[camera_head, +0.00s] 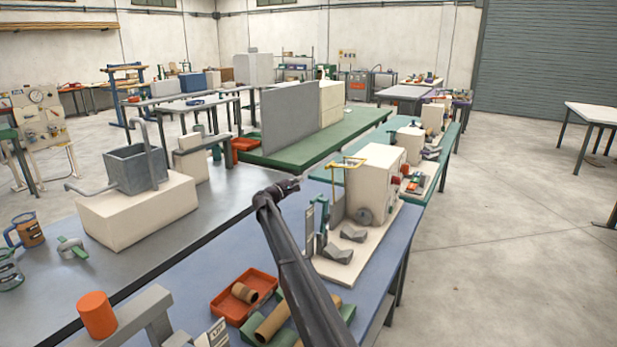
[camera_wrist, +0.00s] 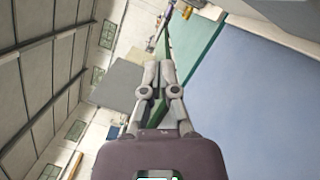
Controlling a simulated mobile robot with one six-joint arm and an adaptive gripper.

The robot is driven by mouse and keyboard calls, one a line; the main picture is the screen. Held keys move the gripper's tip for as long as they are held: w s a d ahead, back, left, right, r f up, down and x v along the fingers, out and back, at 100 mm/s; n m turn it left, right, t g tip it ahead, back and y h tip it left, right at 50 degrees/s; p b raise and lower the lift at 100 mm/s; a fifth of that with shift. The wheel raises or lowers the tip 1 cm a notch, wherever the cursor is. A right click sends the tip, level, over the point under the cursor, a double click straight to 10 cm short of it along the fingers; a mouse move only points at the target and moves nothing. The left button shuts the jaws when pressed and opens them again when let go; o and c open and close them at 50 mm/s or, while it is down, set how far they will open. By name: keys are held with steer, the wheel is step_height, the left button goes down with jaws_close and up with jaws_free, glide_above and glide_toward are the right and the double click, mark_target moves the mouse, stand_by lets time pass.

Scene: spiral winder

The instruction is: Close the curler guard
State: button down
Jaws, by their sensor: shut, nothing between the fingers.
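A cream machine (camera_head: 375,182) stands on a pale base plate on the blue-topped bench. A yellow-edged frame (camera_head: 347,163) sticks out from its upper left side, roughly level; it looks like the curler guard, but I cannot be sure. A grey upright plate (camera_head: 338,205) stands below it. My gripper (camera_head: 291,184) is to the left of the machine and the frame, apart from both. In the wrist view my gripper (camera_wrist: 158,72) is shut and empty. The frame cannot be made out in the wrist view.
On the bench, an orange tray (camera_head: 228,304) holding a brown tube lies left of my arm. Grey angled blocks (camera_head: 338,254) sit on the machine's base plate. A grey panel (camera_head: 290,118) stands on the green table behind. Open floor (camera_head: 490,230) lies to the right.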

steer(key=w+d+r+p, duration=0.3)
steer(key=w+d, duration=0.2)
steer(key=d, duration=0.4)
steer(key=shift+w+d, duration=0.15)
steer(key=shift+w, duration=0.15)
steer(key=shift+d, duration=0.1)
stand_by(0.4)
